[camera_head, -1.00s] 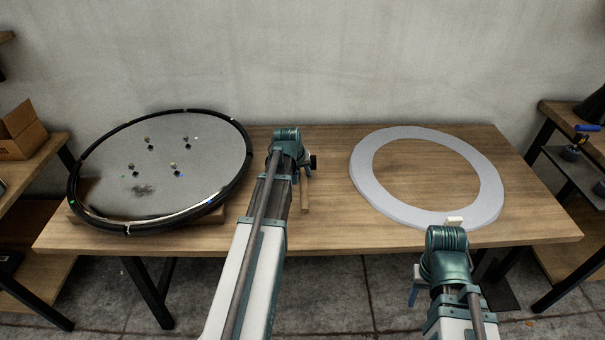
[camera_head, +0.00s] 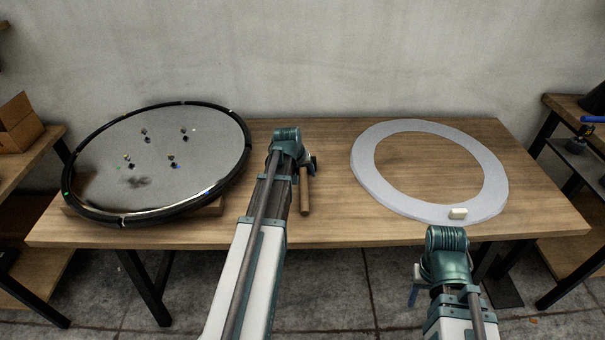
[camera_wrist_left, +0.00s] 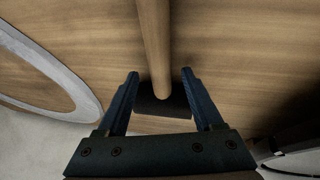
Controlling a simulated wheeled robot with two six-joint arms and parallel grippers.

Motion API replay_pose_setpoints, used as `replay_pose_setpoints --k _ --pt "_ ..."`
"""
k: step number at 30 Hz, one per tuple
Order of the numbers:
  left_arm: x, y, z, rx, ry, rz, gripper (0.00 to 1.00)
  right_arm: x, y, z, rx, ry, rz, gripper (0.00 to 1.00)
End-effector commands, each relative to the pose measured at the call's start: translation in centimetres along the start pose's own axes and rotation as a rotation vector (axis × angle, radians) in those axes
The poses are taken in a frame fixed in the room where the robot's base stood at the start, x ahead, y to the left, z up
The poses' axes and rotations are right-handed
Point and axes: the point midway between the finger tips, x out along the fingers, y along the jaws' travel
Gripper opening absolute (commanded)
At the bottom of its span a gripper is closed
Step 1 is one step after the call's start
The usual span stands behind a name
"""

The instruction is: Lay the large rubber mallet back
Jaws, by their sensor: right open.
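The large rubber mallet has a black head and a round wooden handle. In the head view its handle (camera_head: 305,192) points toward the table's front edge, just right of my left arm, and part of the head is hidden by that arm. The handle (camera_wrist_left: 153,40) extends away from the head. I cannot tell its exact height over the table. My right gripper (camera_head: 416,296) is open, in front of the table at the right.
A round black-rimmed disc (camera_head: 95,205) lies tilted on a wooden support at the table's left. A flat grey ring (camera_head: 362,170) lies on the right, with a small pale block (camera_head: 457,213) on its front part. Shelves stand at both sides.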

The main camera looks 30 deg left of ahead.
Motion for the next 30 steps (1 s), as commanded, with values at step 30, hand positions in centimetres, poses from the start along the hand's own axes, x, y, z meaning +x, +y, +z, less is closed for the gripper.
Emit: replay_pose_setpoints --k 30 --pt "-8.8 0.1 -0.1 0.000 -0.001 -0.001 0.68 -8.0 0.8 0.5 0.001 0.000 0.000 0.52"
